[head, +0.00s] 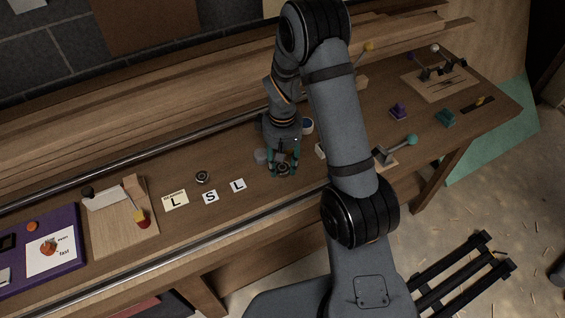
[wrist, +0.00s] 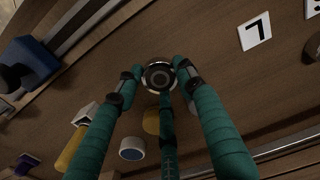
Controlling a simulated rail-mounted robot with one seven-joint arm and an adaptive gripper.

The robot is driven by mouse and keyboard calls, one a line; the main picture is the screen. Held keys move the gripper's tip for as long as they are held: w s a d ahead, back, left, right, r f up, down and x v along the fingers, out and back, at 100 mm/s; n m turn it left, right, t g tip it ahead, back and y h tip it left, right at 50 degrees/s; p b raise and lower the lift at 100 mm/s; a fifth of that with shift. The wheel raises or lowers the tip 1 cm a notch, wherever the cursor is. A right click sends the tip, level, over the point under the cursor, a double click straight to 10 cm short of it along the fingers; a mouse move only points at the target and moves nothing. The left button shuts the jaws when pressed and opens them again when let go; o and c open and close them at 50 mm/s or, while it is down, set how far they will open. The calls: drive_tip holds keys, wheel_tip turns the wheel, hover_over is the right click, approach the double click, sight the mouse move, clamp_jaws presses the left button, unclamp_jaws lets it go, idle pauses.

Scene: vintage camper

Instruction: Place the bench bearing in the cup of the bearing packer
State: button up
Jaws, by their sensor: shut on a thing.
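My gripper (head: 283,168) is low over the middle of the workbench, with teal fingers. In the wrist view its fingertips (wrist: 159,74) are shut on a round metal bearing (wrist: 158,77) with a bright ring and dark centre. The bearing also shows between the fingers in the head view (head: 283,169). Whether it touches the bench or is just above it, I cannot tell. A small dark round piece with a metallic ring (head: 203,177) stands left of the gripper, behind the letter cards. I cannot tell whether it is the bearing packer, and its cup is not clearly seen.
Letter cards (head: 210,197) lie left of my gripper. A grey cylinder (head: 261,156) stands close beside it. A white tub with blue contents (wrist: 132,149) is nearby. A wooden board with a red-and-yellow piece (head: 143,218) lies further left. A teal-knobbed lever (head: 411,140) stands right of my arm.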

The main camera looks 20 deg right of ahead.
sight(282, 167)
drive_tip(key=shift+f, duration=0.2)
drive_tip(key=o, duration=1.3)
drive_tip(key=shift+o, duration=0.2)
drive_tip(key=shift+r, duration=0.15)
wheel_tip(282, 167, up, 11)
drive_tip(key=shift+b, duration=0.45)
drive_tip(key=shift+o, duration=0.4)
drive_tip(key=shift+r, duration=0.6)
